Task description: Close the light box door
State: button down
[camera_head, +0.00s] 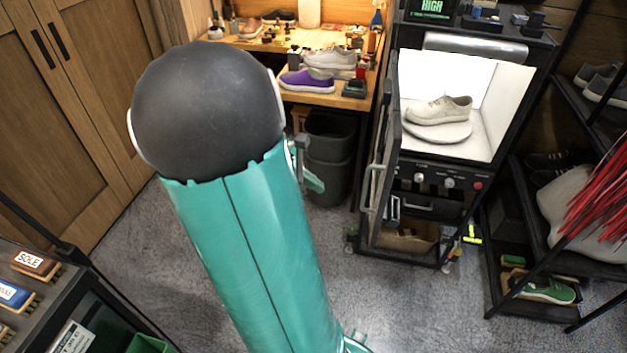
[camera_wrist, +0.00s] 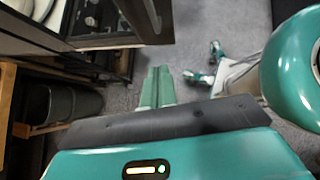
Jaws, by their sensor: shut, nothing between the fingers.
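The light box (camera_head: 500,110) is a black-framed cabinet with a bright white interior. A pale sneaker (camera_head: 440,109) sits on a round white turntable (camera_head: 437,131) inside. Its door (camera_head: 391,115) stands open at the left side of the opening, seen nearly edge-on, with a long metal handle (camera_head: 372,190) on its outer side. My gripper (camera_head: 314,183) is left of the door and apart from it, partly hidden behind my arm. In the wrist view its green fingers (camera_wrist: 157,88) are together and empty, with a dark framed panel, probably the door (camera_wrist: 145,18), ahead of them.
A dark bin (camera_head: 330,155) stands under the workbench, behind my gripper. The workbench (camera_head: 335,100) holds a purple sneaker (camera_head: 307,81) and others. A shoe rack (camera_head: 540,240) stands right of the light box. Grey floor (camera_head: 330,240) is open in front.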

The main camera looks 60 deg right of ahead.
jog(key=s+d+f, duration=0.4)
jog(key=s, duration=0.3)
jog(key=shift+s+f, duration=0.35)
jog(key=shift+f, duration=0.05)
